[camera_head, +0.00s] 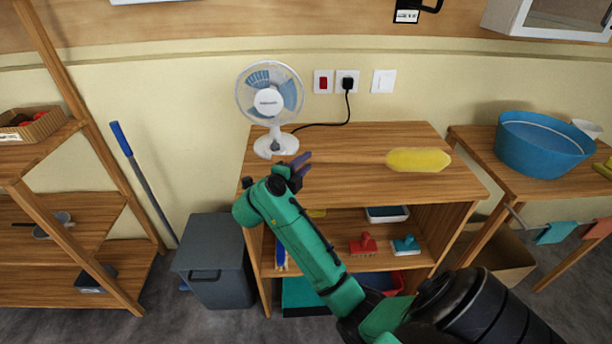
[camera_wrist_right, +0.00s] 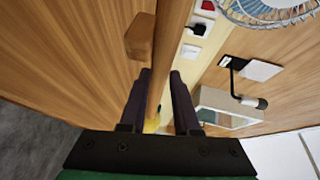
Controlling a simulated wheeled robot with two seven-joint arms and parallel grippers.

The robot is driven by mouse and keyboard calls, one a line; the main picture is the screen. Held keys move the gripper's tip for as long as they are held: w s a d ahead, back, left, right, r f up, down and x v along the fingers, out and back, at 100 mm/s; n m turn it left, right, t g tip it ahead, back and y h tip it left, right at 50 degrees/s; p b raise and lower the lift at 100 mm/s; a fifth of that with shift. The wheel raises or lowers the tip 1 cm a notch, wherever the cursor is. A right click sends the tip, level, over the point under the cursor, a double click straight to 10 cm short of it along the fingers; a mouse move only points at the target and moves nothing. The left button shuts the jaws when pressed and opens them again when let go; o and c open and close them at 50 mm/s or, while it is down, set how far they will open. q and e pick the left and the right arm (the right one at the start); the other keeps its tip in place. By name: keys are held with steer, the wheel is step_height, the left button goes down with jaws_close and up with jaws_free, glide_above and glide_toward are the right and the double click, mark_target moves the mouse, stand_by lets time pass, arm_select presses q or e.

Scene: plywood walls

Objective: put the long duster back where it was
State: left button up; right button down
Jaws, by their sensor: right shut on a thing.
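The long duster has a fluffy yellow head (camera_head: 418,160) above or on the right part of the wooden cabinet's top (camera_head: 350,190). I cannot tell if the head touches the top. Its thin wooden handle runs left to my right gripper (camera_head: 300,166). In the right wrist view the handle (camera_wrist_right: 160,70) lies between the two dark fingers of the right gripper (camera_wrist_right: 163,95), which is shut on it. A bit of yellow (camera_wrist_right: 152,126) shows low between the fingers. My left gripper is in neither view.
A white fan (camera_head: 268,102) stands on the cabinet at the back left, close to the right gripper. Brushes (camera_head: 363,245) sit on the shelf below. A grey bin (camera_head: 212,262) and blue-handled pole (camera_head: 145,185) stand left. A blue basin (camera_head: 543,148) is on the right table.

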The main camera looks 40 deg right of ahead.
step_height(320, 180, down, 4)
steer(key=shift+f, duration=0.15)
steer(key=c, duration=0.6)
jaws_free()
steer(key=shift+c, duration=0.2)
steer(key=shift+a, duration=0.1)
steer(key=b+v, duration=0.1)
steer(key=v, duration=1)
steer(key=shift+s+a, duration=0.2)
steer(key=shift+a, duration=0.1)
